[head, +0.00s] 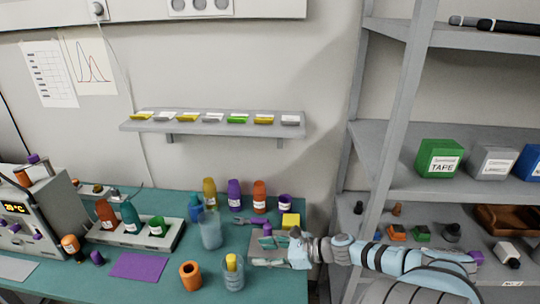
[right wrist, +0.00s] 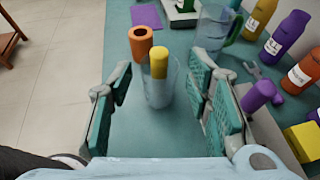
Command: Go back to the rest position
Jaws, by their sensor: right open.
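My right gripper (head: 266,244) is over the right part of the teal bench (head: 130,290), its arm coming in from the right. In the right wrist view its two teal-padded fingers (right wrist: 160,100) stand wide apart with nothing gripped. Beyond and between them is a clear glass (right wrist: 160,88) with a yellow cylinder (right wrist: 159,62) standing in it. The glass also shows in the head view (head: 233,276), left of and nearer than the gripper. I cannot tell from these views how far the fingers are above the bench. My left gripper is not in view.
An orange cup (head: 190,276) and a clear beaker (head: 211,231) stand left of the gripper. Bottles (head: 234,194) line the back. A yellow block (head: 291,220) and purple piece (right wrist: 258,95) are close by. Grey shelving (head: 400,150) is at right, a wall shelf (head: 215,125) above.

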